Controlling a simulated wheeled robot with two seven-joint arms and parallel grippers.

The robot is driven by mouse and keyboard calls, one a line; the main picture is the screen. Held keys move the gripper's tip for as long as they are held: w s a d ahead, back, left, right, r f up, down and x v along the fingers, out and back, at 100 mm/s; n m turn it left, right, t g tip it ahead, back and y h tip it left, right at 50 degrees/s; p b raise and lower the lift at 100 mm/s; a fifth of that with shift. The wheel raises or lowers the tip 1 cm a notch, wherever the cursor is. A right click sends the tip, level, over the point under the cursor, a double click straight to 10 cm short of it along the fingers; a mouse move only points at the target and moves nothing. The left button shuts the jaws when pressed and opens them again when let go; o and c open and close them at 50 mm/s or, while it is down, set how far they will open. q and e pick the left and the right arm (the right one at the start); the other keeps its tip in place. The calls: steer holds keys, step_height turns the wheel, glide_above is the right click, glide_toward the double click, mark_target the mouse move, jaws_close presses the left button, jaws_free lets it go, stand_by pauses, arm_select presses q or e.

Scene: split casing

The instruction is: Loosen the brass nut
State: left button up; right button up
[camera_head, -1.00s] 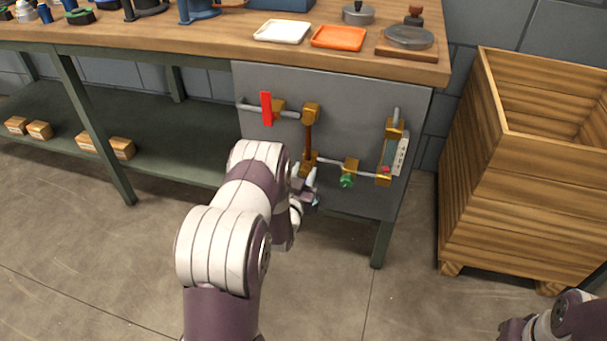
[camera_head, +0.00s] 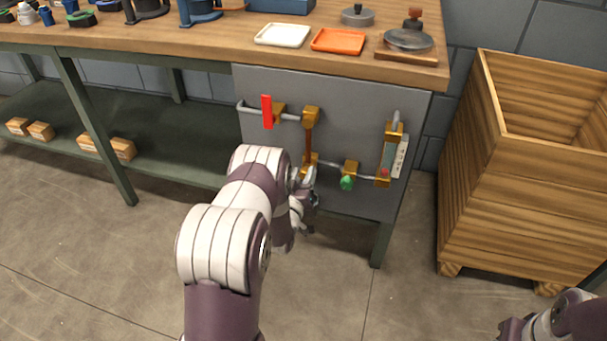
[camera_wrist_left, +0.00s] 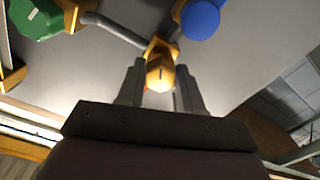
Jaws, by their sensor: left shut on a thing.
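The brass nut (camera_wrist_left: 160,70) sits on a brass fitting on the grey pipe in the left wrist view. The two fingers of my left gripper (camera_wrist_left: 160,88) stand on either side of it and are shut on it. In the head view my left gripper (camera_head: 308,178) is at the brass fitting (camera_head: 311,160) at the foot of the brown upright pipe (camera_head: 308,139). The nut itself is hidden there by my gripper and arm.
On the grey panel (camera_head: 268,160) are a red lever (camera_head: 267,111), a green knob (camera_head: 347,183) right of my gripper and a gauge (camera_head: 390,155). The wrist view shows the green knob (camera_wrist_left: 35,18) and a blue round part (camera_wrist_left: 200,18) close by. A wooden crate (camera_head: 470,190) stands right.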

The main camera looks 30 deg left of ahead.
arm_select(q)
steer(key=n, duration=0.3)
steer(key=shift+n+p, duration=0.35)
steer(key=shift+n, duration=0.05)
steer(key=n, duration=0.3)
steer(key=shift+n+p, duration=0.3)
steer(key=shift+p, duration=0.05)
steer(key=n, duration=0.3)
steer(key=shift+f+n+p, duration=0.1)
steer(key=shift+n+p, duration=0.25)
steer(key=shift+n, duration=0.05)
steer(key=n, duration=0.3)
steer(key=shift+s+n+p, duration=0.1)
steer(key=shift+n+p, duration=0.2)
steer(key=n, duration=0.3)
steer(key=shift+n, duration=0.3)
steer(key=n+p, duration=0.1)
steer(key=n, duration=0.2)
steer(key=shift+f+n, duration=0.1)
steer(key=shift+n, duration=0.2)
steer(key=n+p, duration=0.1)
steer(key=n, duration=0.5)
steer(key=shift+f+n, duration=0.1)
steer(key=shift+n, duration=0.3)
